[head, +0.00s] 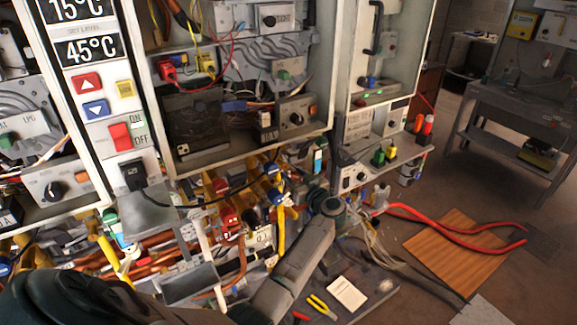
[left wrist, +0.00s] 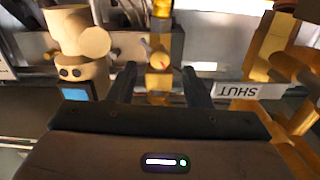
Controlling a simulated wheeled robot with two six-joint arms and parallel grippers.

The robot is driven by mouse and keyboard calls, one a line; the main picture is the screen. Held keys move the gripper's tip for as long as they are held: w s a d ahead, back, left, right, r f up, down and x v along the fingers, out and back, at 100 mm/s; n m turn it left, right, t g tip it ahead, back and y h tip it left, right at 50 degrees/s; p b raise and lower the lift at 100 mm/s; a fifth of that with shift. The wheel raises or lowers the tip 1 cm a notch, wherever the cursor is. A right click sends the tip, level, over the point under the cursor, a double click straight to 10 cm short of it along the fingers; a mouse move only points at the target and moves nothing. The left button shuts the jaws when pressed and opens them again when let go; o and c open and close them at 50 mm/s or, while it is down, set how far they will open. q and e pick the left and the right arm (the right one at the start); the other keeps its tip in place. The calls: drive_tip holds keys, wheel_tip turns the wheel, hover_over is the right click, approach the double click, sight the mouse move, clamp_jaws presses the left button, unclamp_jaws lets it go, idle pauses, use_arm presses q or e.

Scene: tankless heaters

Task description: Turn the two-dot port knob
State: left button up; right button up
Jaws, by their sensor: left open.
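In the left wrist view, a cream rounded knob (left wrist: 80,38) stands left of my jaws. Its base carries two dark dots, with a blue square below. My left gripper (left wrist: 162,75) is open, its two dark fingers apart. A yellow fitting with a small red mark (left wrist: 160,62) shows between the fingers; I cannot tell whether they touch it. The two-dot knob is outside the jaws. In the head view, my left gripper (head: 314,190) is small and partly hidden by its wrist, among the pipes under the cabinets. I cannot make out the dots there. My right gripper is not seen.
A white SHUT label (left wrist: 250,91) and orange-yellow fittings lie right of the jaws in the wrist view. In the head view, crowded pipes and valves surround the gripper. Red cables (head: 460,230) cross a wooden board (head: 455,262) at right.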

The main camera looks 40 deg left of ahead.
sight(286, 167)
use_arm(q)
drive_tip(key=shift+p+x, duration=0.4)
drive_tip(key=shift+x, duration=1.45)
clamp_jaws()
